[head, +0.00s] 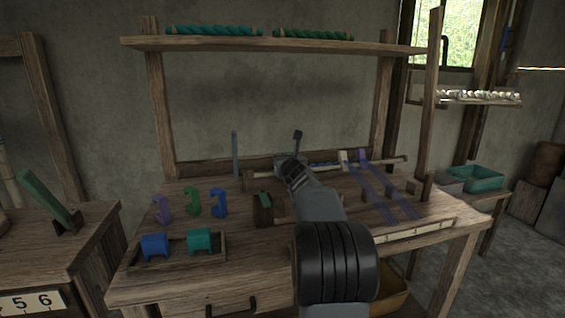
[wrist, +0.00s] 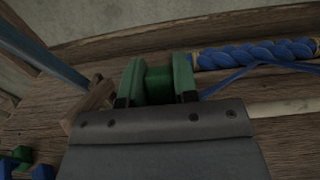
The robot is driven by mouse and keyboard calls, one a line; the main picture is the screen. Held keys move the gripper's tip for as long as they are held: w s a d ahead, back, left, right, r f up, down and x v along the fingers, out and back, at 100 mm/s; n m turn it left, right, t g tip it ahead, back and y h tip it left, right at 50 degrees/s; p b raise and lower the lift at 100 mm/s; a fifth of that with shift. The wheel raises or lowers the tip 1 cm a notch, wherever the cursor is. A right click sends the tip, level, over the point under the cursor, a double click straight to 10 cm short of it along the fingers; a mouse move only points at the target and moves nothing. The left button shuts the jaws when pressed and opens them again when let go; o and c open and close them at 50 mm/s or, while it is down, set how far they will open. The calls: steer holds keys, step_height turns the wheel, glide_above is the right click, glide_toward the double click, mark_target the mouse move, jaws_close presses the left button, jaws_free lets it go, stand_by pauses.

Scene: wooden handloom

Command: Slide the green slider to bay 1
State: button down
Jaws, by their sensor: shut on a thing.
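The green slider (wrist: 158,84) shows in the wrist view between the jaws of my gripper (wrist: 156,98). My gripper is shut on it. It is at the rod's level, close to a blue twisted cord (wrist: 255,54) on its right. In the head view my gripper (head: 292,166) is at the left part of the long rod (head: 390,162) at the back of the loom, and it hides the green slider there. A cream slider (head: 343,157) and a purple slider (head: 362,156) sit farther right on the rod. I cannot tell which bay is bay 1.
An upright grey bar (head: 235,155) stands left of my gripper. Purple, green and blue hooks (head: 191,203) and a tray (head: 224,252) with blue and teal pieces are at front left. A green-faced wooden block (head: 263,208) stands beside my arm. Blue-purple straps (head: 383,192) lie at right.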

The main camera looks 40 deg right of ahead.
steer(key=c, duration=0.9)
jaws_free()
steer(key=v, duration=1.4)
steer(key=shift+w, duration=0.1)
